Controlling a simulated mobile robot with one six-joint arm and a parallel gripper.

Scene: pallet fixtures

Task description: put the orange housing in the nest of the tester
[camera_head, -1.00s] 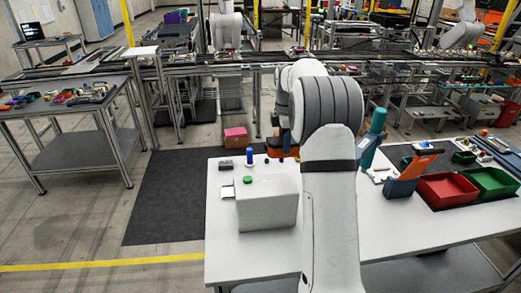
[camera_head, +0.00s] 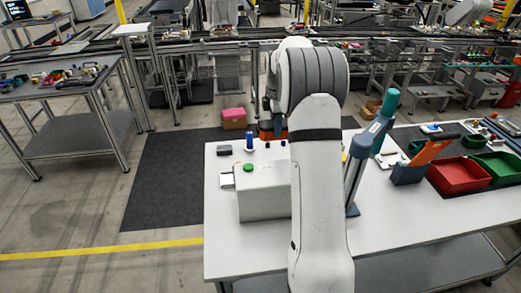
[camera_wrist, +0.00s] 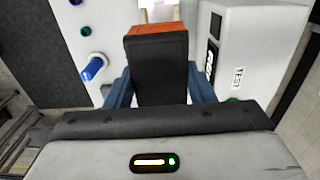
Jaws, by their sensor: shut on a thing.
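The orange housing (camera_wrist: 155,29) is between the blue fingers of my gripper (camera_wrist: 160,86) in the wrist view, with an orange strip on its far side and a dark face towards the camera. My gripper is shut on it. In the head view my arm hides most of the gripper, and a bit of orange shows just left of the arm. The tester (camera_head: 264,200) is a white box with a green button on the table, left of my arm. Its labelled side (camera_wrist: 232,45) is right of the housing in the wrist view. I cannot make out its nest clearly.
A blue peg (camera_head: 249,143) stands behind the tester, with small coloured parts near it. A teal-topped post (camera_head: 372,140), an orange-handled tool (camera_head: 422,160), a red bin (camera_head: 458,176) and a green bin (camera_head: 496,168) are on the right. The front table surface (camera_head: 400,225) is clear.

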